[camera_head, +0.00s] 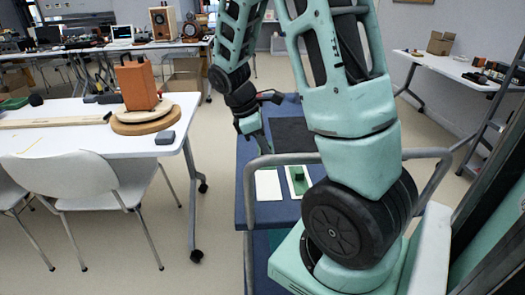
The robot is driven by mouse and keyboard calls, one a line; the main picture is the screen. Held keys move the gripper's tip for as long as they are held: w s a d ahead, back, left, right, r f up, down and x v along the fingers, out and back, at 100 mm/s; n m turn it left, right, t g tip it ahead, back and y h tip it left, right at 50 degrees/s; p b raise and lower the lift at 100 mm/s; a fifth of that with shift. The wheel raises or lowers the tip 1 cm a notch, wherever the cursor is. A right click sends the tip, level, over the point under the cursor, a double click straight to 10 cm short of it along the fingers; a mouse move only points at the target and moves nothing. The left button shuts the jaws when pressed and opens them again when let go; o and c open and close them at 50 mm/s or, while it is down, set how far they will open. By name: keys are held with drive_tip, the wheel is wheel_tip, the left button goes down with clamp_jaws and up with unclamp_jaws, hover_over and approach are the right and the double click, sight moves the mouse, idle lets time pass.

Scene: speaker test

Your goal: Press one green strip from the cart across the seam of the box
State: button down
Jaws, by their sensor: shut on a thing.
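The blue cart (243,207) stands in front of me. On it lie a plain white card (268,186) and a second white card (291,172) bearing green strips (297,182). My gripper (262,147) is over the cart's left side, beyond the cards. It is shut on a thin green piece, seemingly a green strip, small and partly lost against the gripper. An orange-brown box (137,85) stands upright on a round wooden disc (143,124) on the white table, left of my gripper and apart from it. Its seam is too small to make out.
The white table (80,135) also holds a long wooden board (50,122) and a small grey block (165,137). White chairs (105,190) stand at its near side. The cart's metal handle (275,160) is close to my arm. Floor shows between table and cart.

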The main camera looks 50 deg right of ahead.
drive_tip(key=w+a+f+m+g+y+p, duration=0.15)
drive_tip(key=w+a+m+p, duration=0.3)
drive_tip(key=a, duration=0.45)
drive_tip(key=w+a+f+m+t+y+p, duration=0.1)
drive_tip(key=w+a+f+m+p, duration=0.15)
drive_tip(key=w+a+p, duration=0.45)
wheel_tip(320, 180, up, 14)
drive_tip(key=s+a+p, duration=0.2)
drive_tip(key=p, duration=1.5)
drive_tip(key=shift+f+m+p, duration=0.15)
drive_tip(key=shift+m+p, duration=0.15)
drive_tip(key=shift+m, duration=0.1)
drive_tip(key=shift+r+g+p, duration=0.25)
drive_tip(key=shift+r+p, duration=0.05)
drive_tip(key=shift+p, duration=0.1)
